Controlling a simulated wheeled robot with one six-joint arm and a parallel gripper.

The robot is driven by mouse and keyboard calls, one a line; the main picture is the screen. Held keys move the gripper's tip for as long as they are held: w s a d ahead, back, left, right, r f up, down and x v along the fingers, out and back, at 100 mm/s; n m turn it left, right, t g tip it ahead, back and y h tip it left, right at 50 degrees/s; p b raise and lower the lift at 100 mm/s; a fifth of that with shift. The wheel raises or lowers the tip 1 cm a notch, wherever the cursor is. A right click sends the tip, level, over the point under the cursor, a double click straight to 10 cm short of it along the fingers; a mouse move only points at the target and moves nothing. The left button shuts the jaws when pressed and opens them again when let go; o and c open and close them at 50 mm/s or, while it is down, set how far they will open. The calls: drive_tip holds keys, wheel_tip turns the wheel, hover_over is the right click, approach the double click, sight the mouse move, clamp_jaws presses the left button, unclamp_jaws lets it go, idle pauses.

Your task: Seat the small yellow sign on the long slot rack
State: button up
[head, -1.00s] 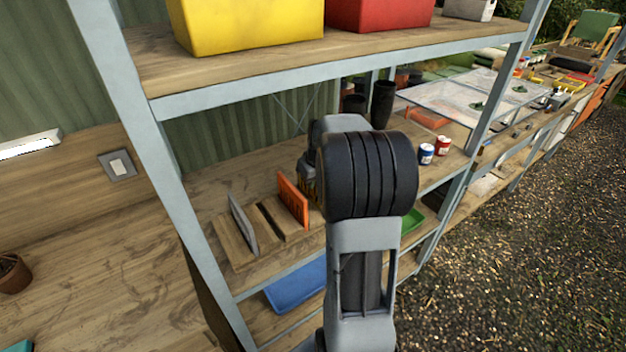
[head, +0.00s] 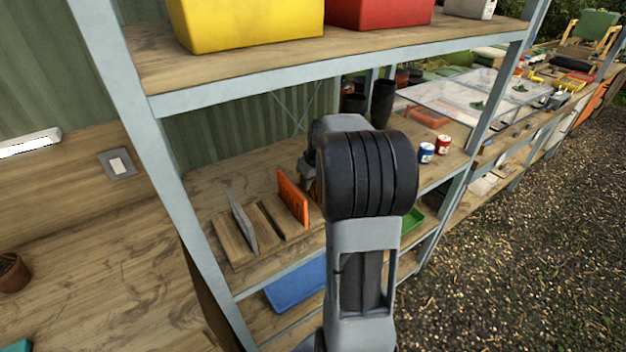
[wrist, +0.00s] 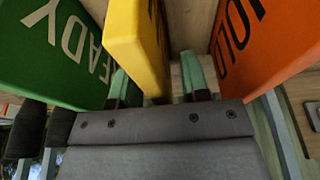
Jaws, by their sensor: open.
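In the wrist view the yellow sign (wrist: 138,38) stands between the green READY sign (wrist: 55,45) and the orange HOLD sign (wrist: 265,40). My gripper (wrist: 158,78) is open, one finger on each side of the yellow sign's near edge. The left finger is close to the sign; a gap shows at the right finger. The wooden slot rack (head: 232,243) lies on the middle shelf in the head view, holding a grey sign (head: 243,222) and the orange sign (head: 291,199). My arm hides most of the yellow sign there, and its seating cannot be made out.
A blue tray (head: 297,284) and a green tray (head: 412,221) are on the shelf below. Blue and red cans (head: 426,153) stand to the right. The upper shelf (head: 290,62) and a grey post (head: 160,150) bound the bay.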

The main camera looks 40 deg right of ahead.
drive_tip(key=v, duration=1.3)
drive_tip(key=shift+r+b, duration=0.35)
drive_tip(key=shift+r, duration=0.05)
drive_tip(key=f+m, duration=0.1)
drive_tip(key=s+f+m, duration=0.1)
drive_tip(key=shift+f, duration=0.35)
drive_tip(key=s+a+f+n, duration=0.1)
drive_tip(key=s+a+f, duration=0.1)
drive_tip(key=a, duration=0.5)
drive_tip(key=s+a+f, duration=0.2)
drive_tip(key=s+a, duration=0.3)
drive_tip(key=a, duration=0.2)
drive_tip(key=s+a+f+n, duration=0.1)
drive_tip(key=s+a, duration=0.3)
drive_tip(key=a, duration=0.4)
drive_tip(key=shift+s+f+n+t, duration=0.3)
drive_tip(key=shift+f+t, duration=0.1)
drive_tip(key=shift+f, duration=0.4)
